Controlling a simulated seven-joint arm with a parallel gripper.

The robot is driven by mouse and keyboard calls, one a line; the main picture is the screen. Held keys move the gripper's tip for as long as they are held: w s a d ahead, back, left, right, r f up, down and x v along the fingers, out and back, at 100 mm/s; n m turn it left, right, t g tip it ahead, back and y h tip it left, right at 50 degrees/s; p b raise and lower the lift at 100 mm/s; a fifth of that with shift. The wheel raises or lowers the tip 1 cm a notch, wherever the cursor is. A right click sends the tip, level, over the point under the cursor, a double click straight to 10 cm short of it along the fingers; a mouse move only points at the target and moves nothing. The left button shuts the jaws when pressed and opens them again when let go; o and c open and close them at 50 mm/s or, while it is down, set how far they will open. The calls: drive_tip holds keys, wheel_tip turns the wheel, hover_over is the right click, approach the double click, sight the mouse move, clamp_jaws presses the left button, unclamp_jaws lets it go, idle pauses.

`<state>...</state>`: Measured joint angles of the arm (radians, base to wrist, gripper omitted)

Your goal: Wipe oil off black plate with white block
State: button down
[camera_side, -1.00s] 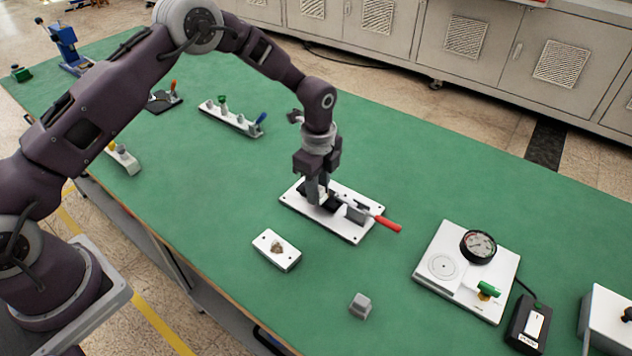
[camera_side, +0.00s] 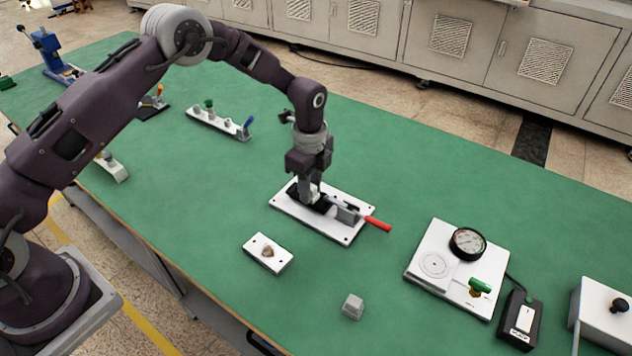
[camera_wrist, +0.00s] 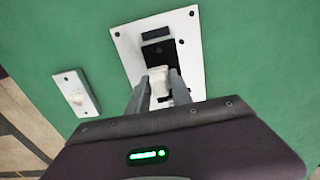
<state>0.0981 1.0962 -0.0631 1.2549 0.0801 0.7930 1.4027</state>
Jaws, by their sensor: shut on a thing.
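A black plate (camera_side: 300,191) lies on a white base board (camera_side: 287,209) that has a toggle clamp with a red handle (camera_side: 378,224). It also shows in the wrist view as a black plate (camera_wrist: 152,50). My gripper (camera_side: 313,192) is over the black plate. In the wrist view my gripper (camera_wrist: 158,88) is shut on the white block (camera_wrist: 158,80), which is at or just over the plate. I cannot tell if the block touches it. No oil can be made out. The block and fingers hide part of the plate.
A small white plate with a brown knob (camera_side: 268,253) and a grey cube (camera_side: 352,306) sit in front. A white gauge board (camera_side: 420,262) and a black switch box (camera_side: 520,320) stand at the right. A strip with several pegs (camera_side: 219,123) lies behind. Green table between them is clear.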

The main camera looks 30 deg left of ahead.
drive_tip(key=shift+s, duration=0.9)
drive_tip(key=shift+a, duration=0.1)
drive_tip(key=shift+w, duration=2.7)
drive_tip(key=shift+s, duration=2.8)
wheel_tip(320, 180, up, 8)
drive_tip(key=shift+r, duration=0.1)
